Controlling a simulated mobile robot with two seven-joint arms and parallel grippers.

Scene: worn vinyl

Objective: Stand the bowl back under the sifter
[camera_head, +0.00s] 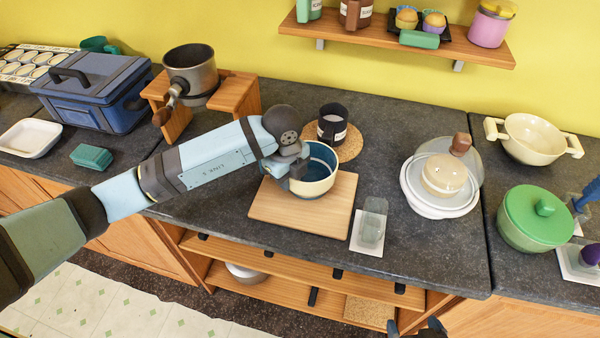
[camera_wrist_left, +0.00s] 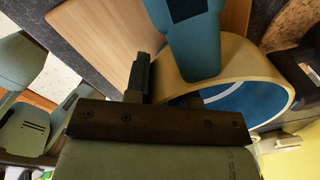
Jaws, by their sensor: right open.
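The bowl (camera_head: 322,183), cream outside with a blue inside, rests on a wooden board (camera_head: 283,208) on the counter. It also shows in the left wrist view (camera_wrist_left: 262,72). My left gripper (camera_head: 297,172) is at the bowl's left rim, with its fingers close to the wall; the wrist view does not show clearly whether they pinch it. The grey sifter (camera_head: 196,76) with a wooden-knobbed handle sits in a wooden stand (camera_head: 237,92) at the back left; the space under it is partly visible and looks empty. My right gripper (camera_head: 418,330) is open and empty at the bottom edge.
A glass (camera_head: 372,222) stands right of the board. A blue toolbox (camera_head: 95,90) is left of the stand, and a domed plate (camera_head: 437,180) is at the right.

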